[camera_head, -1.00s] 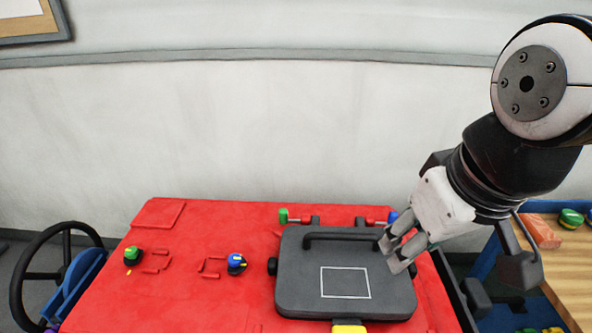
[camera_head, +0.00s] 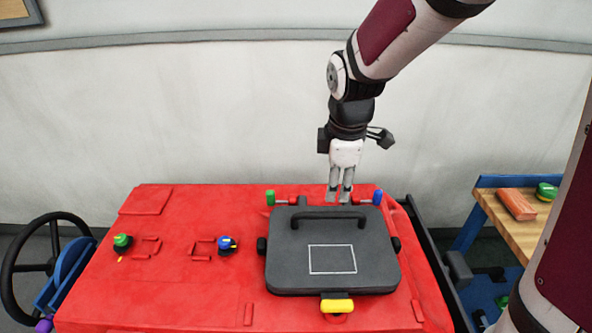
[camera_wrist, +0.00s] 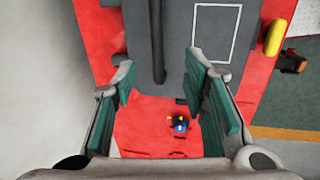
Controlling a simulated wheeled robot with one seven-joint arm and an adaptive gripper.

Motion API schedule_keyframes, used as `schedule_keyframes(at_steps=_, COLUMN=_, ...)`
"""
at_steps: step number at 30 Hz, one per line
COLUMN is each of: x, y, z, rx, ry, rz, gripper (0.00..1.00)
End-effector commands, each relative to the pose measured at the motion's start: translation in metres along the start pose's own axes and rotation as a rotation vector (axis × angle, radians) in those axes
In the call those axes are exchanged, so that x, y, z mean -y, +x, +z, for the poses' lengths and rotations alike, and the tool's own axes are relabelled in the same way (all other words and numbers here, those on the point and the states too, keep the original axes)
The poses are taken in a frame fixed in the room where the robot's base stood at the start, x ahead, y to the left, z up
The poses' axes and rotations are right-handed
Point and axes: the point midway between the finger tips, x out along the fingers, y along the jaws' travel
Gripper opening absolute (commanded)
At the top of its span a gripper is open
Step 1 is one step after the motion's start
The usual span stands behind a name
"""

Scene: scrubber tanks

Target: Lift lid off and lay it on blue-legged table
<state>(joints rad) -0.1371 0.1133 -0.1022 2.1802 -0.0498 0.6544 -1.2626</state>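The dark grey lid (camera_head: 375,268), with a white square outline, lies flat on the red machine (camera_head: 180,265). Its black bar handle (camera_head: 328,217) runs along the back part. My gripper (camera_head: 339,198) points down near the lid's back edge, around the handle's far side; its exact height above is hard to tell. In the wrist view, my gripper (camera_wrist: 165,85) is open and empty. The lid (camera_wrist: 180,50) and handle (camera_wrist: 157,40) show beyond the fingers, the handle apart from both. The blue-legged table (camera_head: 484,198) with a wooden top stands at the right, partly hidden by my arm.
A yellow latch (camera_head: 337,306) sits at the lid's front edge. Green (camera_head: 270,198) and blue (camera_head: 378,197) ended clamps stand at the back. An orange block (camera_head: 517,204) and a green object (camera_head: 546,191) occupy the table's back. A steering wheel (camera_head: 15,270) is at left.

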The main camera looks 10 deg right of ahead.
Motion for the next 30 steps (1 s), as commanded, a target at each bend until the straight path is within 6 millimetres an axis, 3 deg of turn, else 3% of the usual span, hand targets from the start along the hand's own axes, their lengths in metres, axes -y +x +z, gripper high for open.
schedule_keyframes(at_steps=5, x=-0.004, y=0.016, z=-0.002, rx=0.005, ry=-0.043, rz=-0.006, gripper=0.40)
schedule_keyframes(at_steps=15, x=-0.003, y=0.076, z=-0.001, rx=0.005, ry=-0.041, rz=-0.007, gripper=0.40)
schedule_keyframes(at_steps=25, x=-0.004, y=0.101, z=0.000, rx=0.005, ry=-0.040, rz=-0.005, gripper=0.40)
schedule_keyframes(at_steps=30, x=-0.004, y=0.125, z=0.001, rx=0.006, ry=-0.039, rz=-0.007, gripper=0.40)
